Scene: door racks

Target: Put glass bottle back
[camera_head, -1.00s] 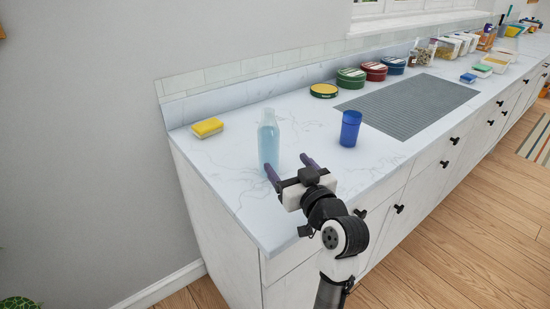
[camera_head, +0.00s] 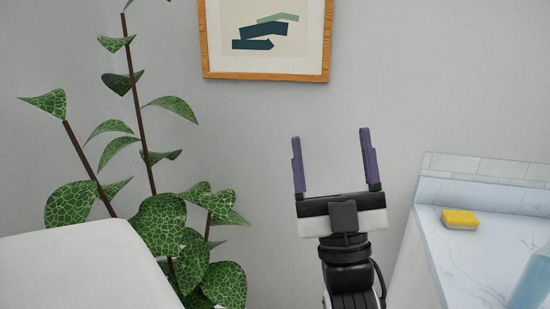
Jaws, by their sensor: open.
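The glass bottle (camera_head: 530,282), with light blue contents, stands on the marble counter at the lower right edge of the view. Only part of it shows; the rest is cut off by the frame. My gripper (camera_head: 331,165) is in the middle of the view, fingers pointing up in the picture and spread wide. It is open and empty. It is to the left of the counter and well apart from the bottle.
A yellow sponge (camera_head: 460,219) lies on the marble counter (camera_head: 453,262) at right. A leafy plant (camera_head: 160,225) stands at left, behind a white surface (camera_head: 80,270) at the lower left. A framed picture (camera_head: 325,72) hangs on the grey wall.

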